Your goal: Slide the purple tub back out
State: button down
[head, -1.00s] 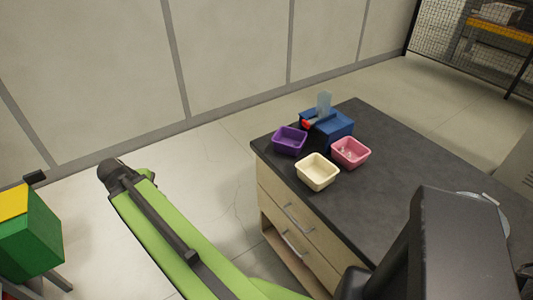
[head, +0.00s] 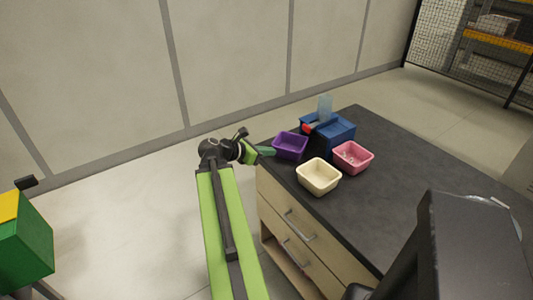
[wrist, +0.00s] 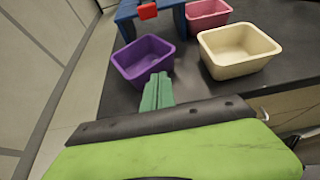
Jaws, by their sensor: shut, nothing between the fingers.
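The purple tub (head: 290,147) is upright near the far left corner of the dark countertop, in front of the blue machine. It looks empty in the wrist view (wrist: 144,58). My gripper (head: 266,151) is shut and empty, with its greenish fingers at the tub's left side in the head view. In the wrist view the fingers (wrist: 158,88) overlap the tub's near wall. I cannot tell whether they touch it.
A cream tub (head: 318,176) and a pink tub (head: 353,156) stand to the right of the purple tub. The blue machine (head: 335,130) with a red part (head: 309,127) is behind. The dark countertop (head: 400,190) is clear farther right.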

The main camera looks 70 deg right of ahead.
aim_at(289, 154)
jog(key=shift+d+r+b+x, duration=0.1)
jog(key=shift+r+b+x, duration=0.15)
jog(key=shift+x, duration=0.85)
jog(key=shift+d+r+b+x, duration=0.1)
jog(key=shift+r+b+x, duration=0.1)
jog(key=shift+x, duration=0.95)
jog(key=shift+d+r+b+x, duration=0.1)
jog(key=shift+r+b+x, duration=0.15)
jog(key=shift+x, duration=0.85)
jog(key=shift+s+f+b, duration=0.25)
jog(key=shift+f+b, duration=0.05)
notch_tip(289, 154, down, 3)
jog(key=shift+r+b, duration=0.2)
jog(key=shift+b, duration=1.05)
jog(key=shift+w+a+r, duration=0.15)
jog(key=shift+w+a, duration=0.5)
jog(key=shift+a, duration=0.3)
jog(key=shift+w+a, duration=0.55)
jog(key=shift+a, duration=0.25)
jog(key=shift+r, duration=0.1)
jog(key=r+p, duration=0.3)
jog(key=d+r+p, duration=0.1)
jog(key=p, duration=0.1)
jog(key=shift+s+r, duration=0.35)
jog(key=shift+r, duration=0.05)
